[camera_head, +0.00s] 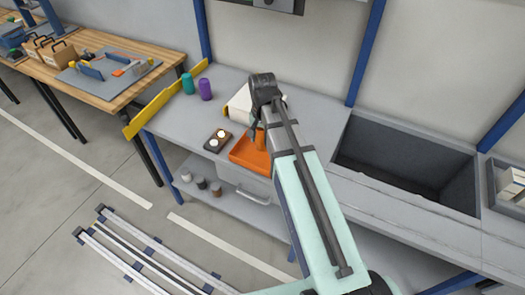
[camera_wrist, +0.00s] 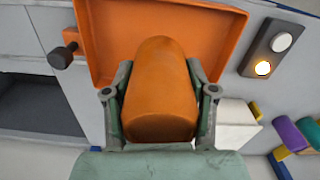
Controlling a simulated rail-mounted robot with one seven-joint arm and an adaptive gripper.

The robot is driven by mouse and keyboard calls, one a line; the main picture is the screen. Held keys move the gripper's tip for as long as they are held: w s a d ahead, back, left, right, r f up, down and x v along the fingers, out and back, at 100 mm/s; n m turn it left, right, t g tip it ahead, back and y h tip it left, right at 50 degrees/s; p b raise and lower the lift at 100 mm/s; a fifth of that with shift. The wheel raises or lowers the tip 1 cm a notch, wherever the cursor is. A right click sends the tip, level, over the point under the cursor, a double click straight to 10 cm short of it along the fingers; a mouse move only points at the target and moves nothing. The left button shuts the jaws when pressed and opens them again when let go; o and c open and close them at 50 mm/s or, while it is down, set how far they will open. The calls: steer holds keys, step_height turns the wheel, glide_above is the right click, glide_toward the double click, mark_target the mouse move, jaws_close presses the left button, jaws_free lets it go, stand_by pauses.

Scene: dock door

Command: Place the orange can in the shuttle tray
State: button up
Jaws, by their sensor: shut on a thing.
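The orange can (camera_wrist: 160,90) is between the two fingers of my gripper (camera_wrist: 160,78), which is shut on it. In the head view the can (camera_head: 260,139) shows as a small orange shape below my gripper (camera_head: 257,127). An orange tray (camera_wrist: 225,35), which looks like the shuttle tray, lies behind the can in the wrist view. In the head view this tray (camera_head: 243,153) sits on the grey bench, partly hidden by my arm. The can appears over or beside the tray's edge; its height above the tray cannot be told.
A two-button panel (camera_head: 217,140) is left of the tray. A white box (camera_head: 238,104) stands behind it. A teal can (camera_head: 188,83) and a purple can (camera_head: 205,90) stand farther left, near a yellow rail (camera_head: 160,103). A deep dark bin (camera_head: 400,165) opens to the right.

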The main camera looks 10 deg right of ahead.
mark_target(262, 130)
steer(key=shift+f+p, duration=0.8)
steer(key=shift+f, duration=3.35)
steer(key=shift+f, duration=0.2)
steer(key=o, duration=1.4)
steer(key=shift+r, duration=0.1)
steer(key=shift+c, duration=0.2)
steer(key=shift+r+b, duration=1.65)
steer(key=shift+r, duration=4.5)
